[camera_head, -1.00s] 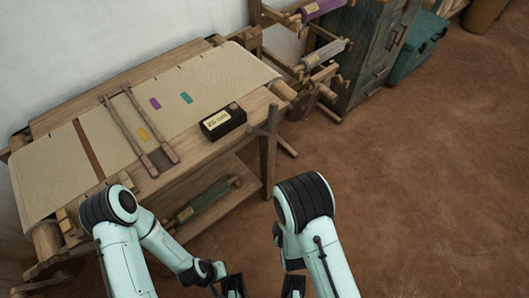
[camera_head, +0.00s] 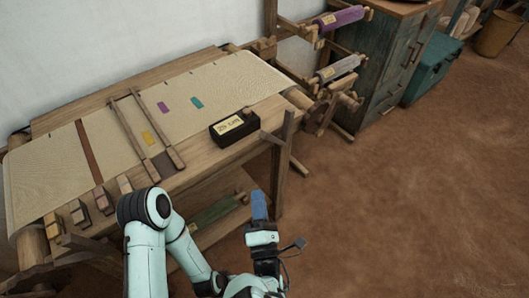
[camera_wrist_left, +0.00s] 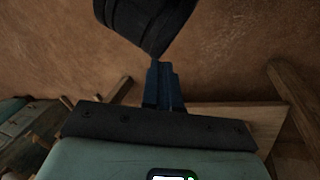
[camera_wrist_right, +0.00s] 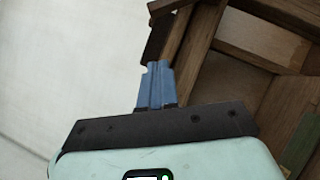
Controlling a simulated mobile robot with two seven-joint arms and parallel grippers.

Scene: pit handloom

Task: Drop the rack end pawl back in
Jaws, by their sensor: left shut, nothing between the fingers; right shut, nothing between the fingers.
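The warp rack (camera_head: 325,75) stands at the loom's right end, holding a purple spool (camera_head: 338,18) and a grey spool (camera_head: 338,67). I cannot pick out its end pawl for certain in any view. My right gripper (camera_head: 259,205) is raised in front of the loom, below its right front corner, its blue fingers shut and empty. In the right wrist view the shut fingers (camera_wrist_right: 156,84) overlap wooden beams; contact cannot be told. My left gripper (camera_wrist_left: 163,85) shows in the left wrist view, shut and empty, with a black rounded part in front of its tips.
The loom table (camera_head: 195,172) carries cloth with a wooden frame, a dark labelled box (camera_head: 234,128) and several small wooden blocks along its front left. A green roll (camera_head: 212,213) lies on the lower shelf. A cabinet (camera_head: 395,65) and teal chest (camera_head: 434,68) stand behind. Floor at right is clear.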

